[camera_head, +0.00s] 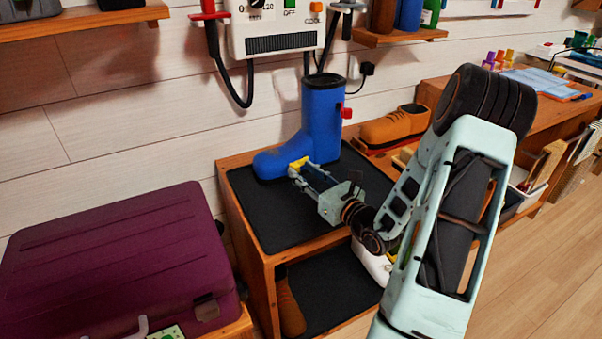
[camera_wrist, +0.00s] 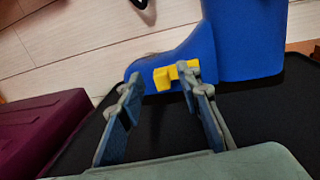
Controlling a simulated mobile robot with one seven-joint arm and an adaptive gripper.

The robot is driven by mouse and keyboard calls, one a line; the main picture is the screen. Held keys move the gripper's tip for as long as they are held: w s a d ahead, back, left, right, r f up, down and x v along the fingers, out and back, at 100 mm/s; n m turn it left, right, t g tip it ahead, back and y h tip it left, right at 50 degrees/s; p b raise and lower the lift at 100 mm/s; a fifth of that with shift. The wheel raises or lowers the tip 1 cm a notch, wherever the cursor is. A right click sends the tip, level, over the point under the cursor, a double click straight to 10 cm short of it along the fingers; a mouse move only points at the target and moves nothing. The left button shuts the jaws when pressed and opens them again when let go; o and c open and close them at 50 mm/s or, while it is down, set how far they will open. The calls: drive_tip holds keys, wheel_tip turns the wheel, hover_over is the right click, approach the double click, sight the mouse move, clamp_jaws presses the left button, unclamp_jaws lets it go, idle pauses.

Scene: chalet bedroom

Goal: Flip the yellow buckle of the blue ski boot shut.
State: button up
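The blue ski boot (camera_head: 320,118) stands upright on the black top of a wooden shelf unit, its toe pointing left. It also shows in the wrist view (camera_wrist: 245,40). Its yellow buckle (camera_head: 298,163) sits low on the foot part and shows as a yellow block with a crossbar in the wrist view (camera_wrist: 177,74). A red piece (camera_head: 346,113) sticks out from the boot's shaft. My gripper (camera_head: 303,171) is open at the buckle. In the wrist view its fingers (camera_wrist: 162,90) are spread, with the buckle just beyond the gap, nearer the right finger. Contact cannot be told.
The wooden shelf unit (camera_head: 227,163) has a black mat and a lower shelf. A brown shoe (camera_head: 392,127) lies behind right. A purple suitcase (camera_head: 115,262) stands at left. A white wall device (camera_head: 277,27) with hoses hangs above the boot. Bare mat lies before the boot.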

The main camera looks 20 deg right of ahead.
drive_tip(key=shift+w+a, duration=0.15)
drive_tip(key=shift+w, duration=0.65)
drive_tip(key=shift+c, duration=0.7)
clamp_jaws()
drive_tip(key=shift+a, duration=0.1)
drive_tip(key=shift+w+a+m+h, duration=0.2)
drive_tip(key=shift+m+h, duration=0.2)
drive_tip(key=shift+h, duration=0.2)
drive_tip(key=shift+w+a+m+h, duration=0.2)
drive_tip(key=shift+m+h, duration=0.4)
drive_tip(key=shift+h, duration=0.3)
